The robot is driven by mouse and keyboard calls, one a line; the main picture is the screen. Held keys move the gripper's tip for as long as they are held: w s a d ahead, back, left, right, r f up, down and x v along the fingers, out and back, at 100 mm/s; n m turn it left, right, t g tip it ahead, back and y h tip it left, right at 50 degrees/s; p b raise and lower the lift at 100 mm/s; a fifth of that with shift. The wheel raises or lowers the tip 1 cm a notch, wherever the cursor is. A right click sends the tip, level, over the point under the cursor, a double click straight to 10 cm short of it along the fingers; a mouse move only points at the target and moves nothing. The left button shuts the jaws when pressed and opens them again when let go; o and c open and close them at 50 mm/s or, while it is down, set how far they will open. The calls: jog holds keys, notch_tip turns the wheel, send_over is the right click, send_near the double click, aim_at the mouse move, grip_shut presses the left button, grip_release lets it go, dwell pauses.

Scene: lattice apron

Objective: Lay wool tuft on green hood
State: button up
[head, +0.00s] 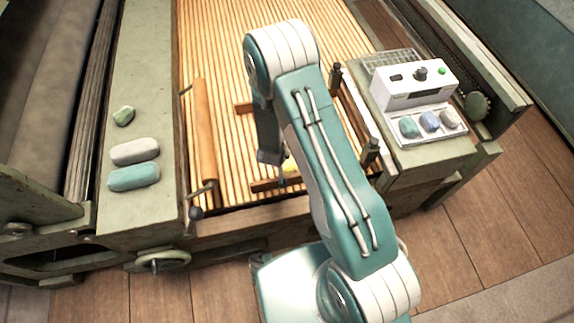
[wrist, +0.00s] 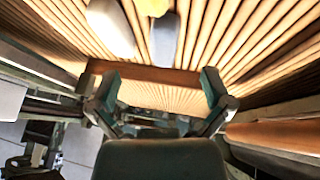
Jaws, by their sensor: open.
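No thing is plainly recognisable as the wool tuft. A small yellow lump (head: 290,165) shows on the slatted apron in the head view, partly hidden by my arm; in the wrist view it is cut off by the top edge (wrist: 153,6). I cannot tell whether it is the tuft. A rounded green-teal piece (head: 134,177) lies on the left side panel; I cannot tell whether it is the hood. My gripper (wrist: 160,90) is open and empty above the slats, with a brown wooden bar (wrist: 145,77) beyond its fingers. My arm largely hides it in the head view.
A pale grey piece (head: 135,151) and a green lump (head: 123,116) lie on the left panel. A white control box (head: 412,83) stands at right, behind a tray holding several coloured lumps. A wooden roller (head: 203,130) borders the apron's left side. The upper slats are clear.

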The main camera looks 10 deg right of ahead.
jog(key=h, duration=0.1)
send_near(287, 165)
jog(key=f, duration=0.1)
jog(key=x, duration=0.5)
jog(key=shift+d+f, duration=0.3)
jog(key=shift+d, duration=0.05)
jog(key=shift+w+x, duration=0.2)
jog(key=shift+x, duration=1.1)
jog(key=shift+w+x, duration=0.2)
jog(key=shift+x, duration=1.15)
jog(key=shift+a+r, duration=0.1)
jog(key=shift+r, duration=0.1)
jog(key=c, duration=0.8)
jog(key=shift+r, duration=5.05)
